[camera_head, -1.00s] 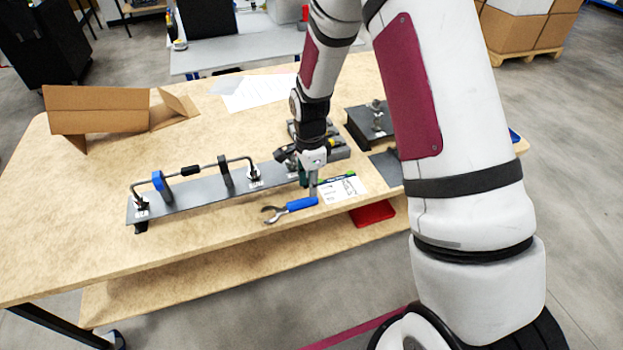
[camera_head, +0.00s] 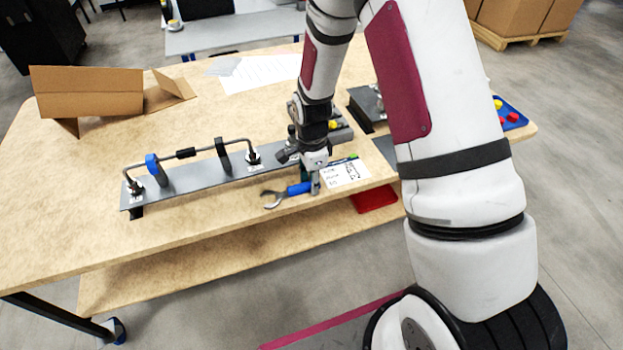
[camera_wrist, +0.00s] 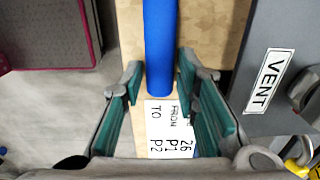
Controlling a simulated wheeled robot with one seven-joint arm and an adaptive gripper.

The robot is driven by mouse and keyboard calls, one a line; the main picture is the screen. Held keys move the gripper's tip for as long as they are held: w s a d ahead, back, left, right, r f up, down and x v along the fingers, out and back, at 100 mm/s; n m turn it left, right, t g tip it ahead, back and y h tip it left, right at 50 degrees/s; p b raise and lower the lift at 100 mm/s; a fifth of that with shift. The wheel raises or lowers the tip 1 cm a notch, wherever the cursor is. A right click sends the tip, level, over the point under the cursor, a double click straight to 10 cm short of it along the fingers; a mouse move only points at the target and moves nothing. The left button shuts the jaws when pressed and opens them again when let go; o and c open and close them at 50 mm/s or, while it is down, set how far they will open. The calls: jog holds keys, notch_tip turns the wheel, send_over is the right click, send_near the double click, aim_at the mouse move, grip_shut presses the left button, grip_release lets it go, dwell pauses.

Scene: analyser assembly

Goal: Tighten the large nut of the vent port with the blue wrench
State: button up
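The blue wrench (camera_head: 272,199) lies on the table near its front edge, its metal open jaw to the left and its blue handle (camera_head: 298,189) to the right. My gripper (camera_head: 311,187) is low over the handle's right end. In the wrist view, the blue handle (camera_wrist: 159,45) lies between the two open fingers (camera_wrist: 161,78), with gaps on both sides. A VENT label (camera_wrist: 269,81) is on the grey plate to the right there. In the head view, the long grey plate (camera_head: 203,182) carries a bent tube with end fittings (camera_head: 252,156). I cannot make out the vent port's large nut.
A printed card (camera_head: 345,173) lies beside my gripper. A cardboard piece (camera_head: 88,92) stands at the back left. A dark block (camera_head: 368,105) with a fitting and a blue tray (camera_head: 510,113) are to the right. A red bin (camera_head: 374,198) sits below the tabletop. The table's front left is clear.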

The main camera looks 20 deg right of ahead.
grip_shut()
jog(key=shift+d+r+p, duration=0.25)
jog(key=shift+r+p, duration=0.2)
jog(key=shift+r, duration=0.55)
jog(key=shift+d+r+p, duration=0.25)
jog(key=shift+r+p, duration=0.2)
jog(key=shift+r, duration=0.55)
jog(key=shift+d+r+p, duration=0.25)
jog(key=shift+r+p, duration=0.2)
jog(key=shift+r, duration=0.55)
